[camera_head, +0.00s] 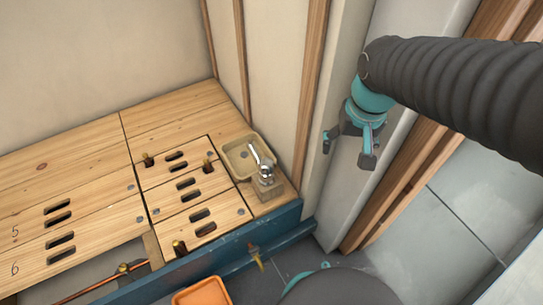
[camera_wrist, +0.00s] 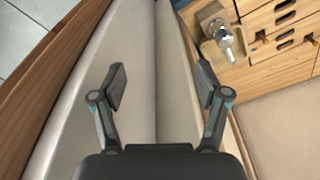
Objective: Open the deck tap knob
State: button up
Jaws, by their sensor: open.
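The deck tap (camera_head: 264,166) is a chrome tap with a spout and a rounded top, on a small wooden block (camera_head: 270,189) at the right end of the wooden deck. Its spout reaches over a small beige basin (camera_head: 232,164). The tap also shows at the upper right of the wrist view (camera_wrist: 225,38). My gripper (camera_head: 347,150) is open and empty, up and to the right of the tap in the head view, apart from it. In the wrist view my open fingers (camera_wrist: 160,88) have the pale wall post behind them. How far the knob is turned cannot be told.
The wooden deck (camera_head: 75,165) has slotted panels and several brass fittings (camera_head: 208,166). A blue beam (camera_head: 225,250) runs along its front, with a brass valve (camera_head: 255,256) on it. An orange bin (camera_head: 203,292) stands below. A pale post (camera_head: 340,100) and wooden studs stand close to my gripper.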

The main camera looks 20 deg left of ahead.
jog(key=a+f+n+g+b, duration=0.1)
jog(key=a+f, duration=0.5)
jog(key=a, duration=0.2)
jog(key=m, duration=0.6)
send_over(267, 162)
notch_tip(267, 162, down, 4)
jog(key=shift+g+h, duration=0.3)
jog(key=shift+h, duration=0.1)
notch_tip(267, 162, down, 13)
jog(key=b, duration=0.3)
jog(key=shift+w, duration=0.1)
jog(key=shift+n, duration=0.3)
jog(key=c, duration=1.2)
